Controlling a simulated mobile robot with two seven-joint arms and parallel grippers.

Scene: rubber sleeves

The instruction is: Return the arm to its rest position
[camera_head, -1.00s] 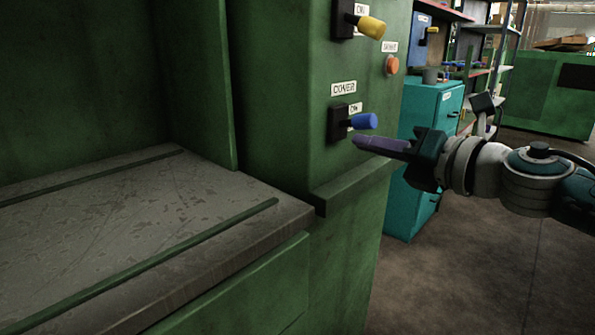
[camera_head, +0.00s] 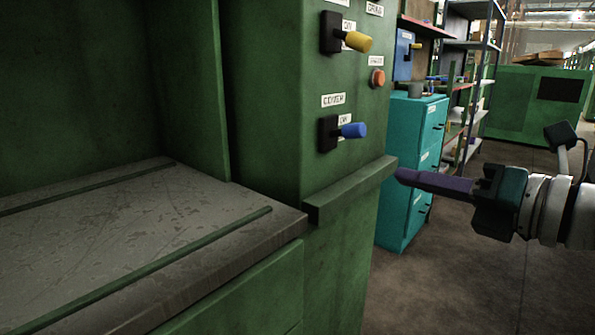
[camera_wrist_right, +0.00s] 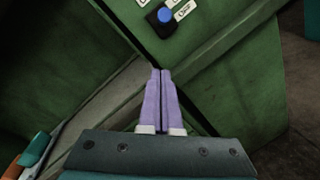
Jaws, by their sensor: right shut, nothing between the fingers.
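My right gripper (camera_head: 402,175) is at the right of the head view, to the right of the green machine's (camera_head: 330,230) control panel. Its purple fingers are shut together with nothing between them. They also show side by side in the right wrist view (camera_wrist_right: 160,75). The fingers point toward the panel's side and are apart from the blue-handled cover switch (camera_head: 352,130), which also shows at the top of the right wrist view (camera_wrist_right: 165,15). My left gripper is not in view.
A yellow-handled switch (camera_head: 357,41) and an orange button (camera_head: 377,77) sit above the blue one. A ledge (camera_head: 350,190) juts from the panel. The metal worktable (camera_head: 130,220) is at left. A teal cabinet (camera_head: 410,130) and shelves stand behind. Open floor (camera_head: 450,290) lies at right.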

